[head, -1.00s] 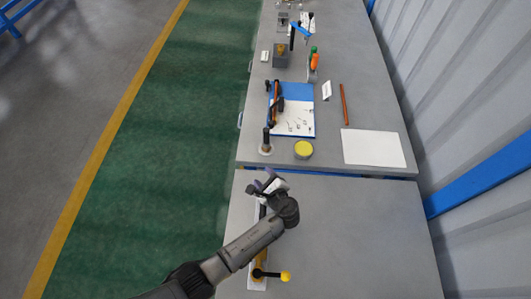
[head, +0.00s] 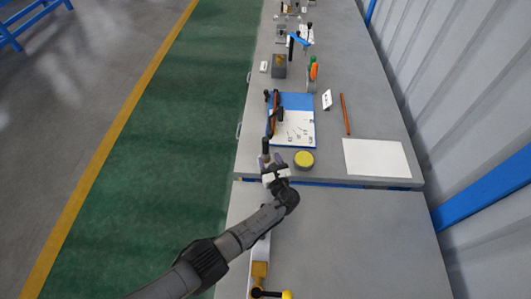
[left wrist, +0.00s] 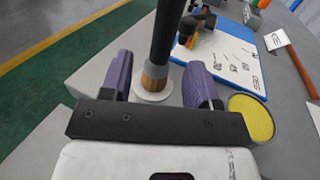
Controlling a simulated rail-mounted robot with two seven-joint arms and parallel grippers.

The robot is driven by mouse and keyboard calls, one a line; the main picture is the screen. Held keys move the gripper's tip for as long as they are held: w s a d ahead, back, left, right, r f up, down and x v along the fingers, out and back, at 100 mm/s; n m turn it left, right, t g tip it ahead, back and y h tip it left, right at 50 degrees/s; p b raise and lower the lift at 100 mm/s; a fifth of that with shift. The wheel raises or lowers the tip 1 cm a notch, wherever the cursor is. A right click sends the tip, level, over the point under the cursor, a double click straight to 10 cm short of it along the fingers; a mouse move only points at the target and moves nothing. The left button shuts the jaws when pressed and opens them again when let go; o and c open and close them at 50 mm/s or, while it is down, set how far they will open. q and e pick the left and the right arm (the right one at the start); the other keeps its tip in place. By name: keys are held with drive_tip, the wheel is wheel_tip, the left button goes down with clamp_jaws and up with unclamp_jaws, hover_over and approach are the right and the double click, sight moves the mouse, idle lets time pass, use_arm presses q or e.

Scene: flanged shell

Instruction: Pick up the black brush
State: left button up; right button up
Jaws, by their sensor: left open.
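The black brush (left wrist: 163,38) stands upright with its bristles down on a small white disc (left wrist: 152,93). In the left wrist view it rises between the two purple fingers of my left gripper (left wrist: 160,84), which are open with a gap on each side of it. In the head view my left gripper (head: 271,161) is at the near edge of the far table, and the brush's dark handle (head: 266,146) shows just beyond it. My right gripper is in neither view.
A yellow-topped round tin (head: 304,159) stands just right of the brush. Behind it lie a blue-and-white board (head: 293,128) with small parts and a dark tool with an orange-brown shaft. A white sheet (head: 376,158) lies at right. The near table (head: 350,235) is mostly clear.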

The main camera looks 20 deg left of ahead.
sight(267, 150)
use_arm(q)
drive_tip(key=shift+r+b+x, duration=0.2)
drive_tip(key=shift+b+x, duration=0.55)
drive_tip(key=shift+x, duration=2.15)
drive_tip(key=shift+d, duration=0.15)
drive_tip(key=c, duration=1)
drive_tip(key=shift+r, duration=0.1)
